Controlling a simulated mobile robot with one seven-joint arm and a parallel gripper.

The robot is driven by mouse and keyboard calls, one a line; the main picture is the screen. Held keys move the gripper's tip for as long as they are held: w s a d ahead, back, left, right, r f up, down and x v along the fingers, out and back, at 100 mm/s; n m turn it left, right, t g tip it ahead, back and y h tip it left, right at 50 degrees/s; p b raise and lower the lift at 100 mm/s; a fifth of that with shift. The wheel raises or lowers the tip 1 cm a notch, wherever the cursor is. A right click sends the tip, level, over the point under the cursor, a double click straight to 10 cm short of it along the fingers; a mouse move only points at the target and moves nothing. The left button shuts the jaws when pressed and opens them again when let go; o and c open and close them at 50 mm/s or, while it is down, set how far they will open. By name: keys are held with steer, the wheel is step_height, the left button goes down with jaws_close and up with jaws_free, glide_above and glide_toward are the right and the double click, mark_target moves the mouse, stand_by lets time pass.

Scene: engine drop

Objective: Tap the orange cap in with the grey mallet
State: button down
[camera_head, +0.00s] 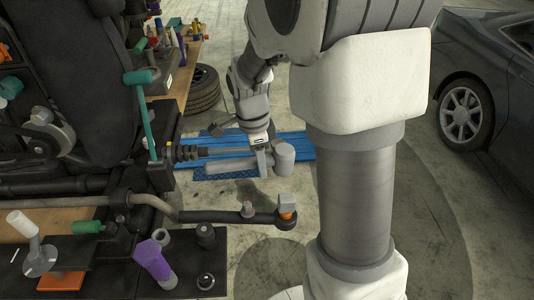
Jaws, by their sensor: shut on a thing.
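My gripper (262,160) hangs from my arm in the middle of the view, shut on the grey mallet. The grey mallet (284,158) has a thick rounded head at the right of the fingers, and its handle (228,170) points left, roughly level. A small orange piece (287,215), which looks like the orange cap, sits at the right end of a dark bar (262,217), below a light grey block (286,201). The mallet is above it in the picture and apart from it. How deep the cap sits is too small to tell.
The engine assembly (85,100) fills the left. A black bench surface (130,280) at the lower left carries a purple part (152,259), dark cylinders and a white-handled tool (25,232). A blue mat (300,142) lies on the floor behind the mallet. A car (490,80) stands at the right.

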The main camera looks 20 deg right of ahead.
mark_target(267, 159)
steer(key=r+m, duration=0.1)
steer(key=m, duration=0.3)
steer(key=s+d+r+m, duration=0.1)
steer(key=m, duration=0.1)
steer(key=shift+d+r+m+g+p, duration=0.1)
steer(key=shift+r+m+g+p, duration=0.2)
steer(key=shift+m+g+p, duration=0.1)
steer(key=shift+f+b, duration=2.05)
steer(key=shift+f, duration=0.65)
steer(key=shift+f+b, duration=0.5)
steer(key=shift+f, duration=0.3)
steer(key=shift+r+p, duration=0.3)
